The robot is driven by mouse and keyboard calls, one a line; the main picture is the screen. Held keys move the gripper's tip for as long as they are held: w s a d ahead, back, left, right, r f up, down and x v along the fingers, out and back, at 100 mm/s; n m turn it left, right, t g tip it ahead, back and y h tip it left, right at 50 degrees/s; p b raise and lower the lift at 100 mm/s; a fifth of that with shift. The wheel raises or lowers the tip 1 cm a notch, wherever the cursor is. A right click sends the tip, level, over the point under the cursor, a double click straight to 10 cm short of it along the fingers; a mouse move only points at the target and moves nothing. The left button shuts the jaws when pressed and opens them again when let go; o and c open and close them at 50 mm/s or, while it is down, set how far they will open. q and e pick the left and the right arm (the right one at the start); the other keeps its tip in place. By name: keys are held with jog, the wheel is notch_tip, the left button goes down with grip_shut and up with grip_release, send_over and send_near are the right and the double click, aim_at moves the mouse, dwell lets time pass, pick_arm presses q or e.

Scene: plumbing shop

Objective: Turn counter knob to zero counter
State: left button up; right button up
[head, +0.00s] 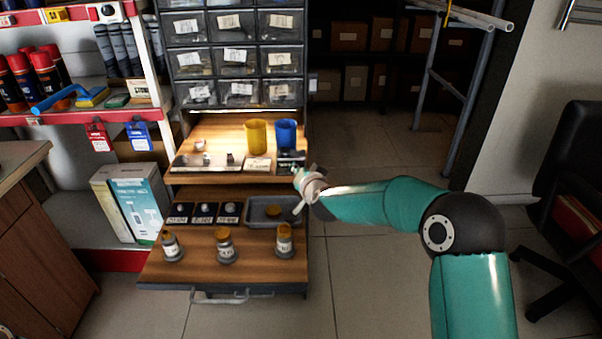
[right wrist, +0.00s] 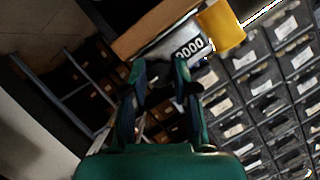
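The counter (head: 290,157) is a small dark box at the right end of the lit wooden shelf, in front of the blue cup. In the right wrist view its display (right wrist: 189,48) reads 0000 on a pale housing. My right gripper (head: 301,175) is at the counter's right side in the head view. In the right wrist view the right gripper (right wrist: 159,66) has its two fingers apart, with the counter's housing just beyond the tips. I cannot make out the knob clearly, and contact with it cannot be told. My left gripper is not in view.
A yellow cup (head: 257,137) and a blue cup (head: 286,135) stand behind the counter. Below are a grey tray (head: 258,222) and several small jars on a pulled-out drawer board. Drawers rise above the shelf. Open floor (head: 365,270) lies right of the cabinet.

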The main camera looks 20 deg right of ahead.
jog(key=o, duration=0.4)
jog(key=shift+f, duration=0.1)
notch_tip(320, 180, up, 10)
jog(key=shift+f, duration=0.1)
dwell(0.4)
dwell(0.4)
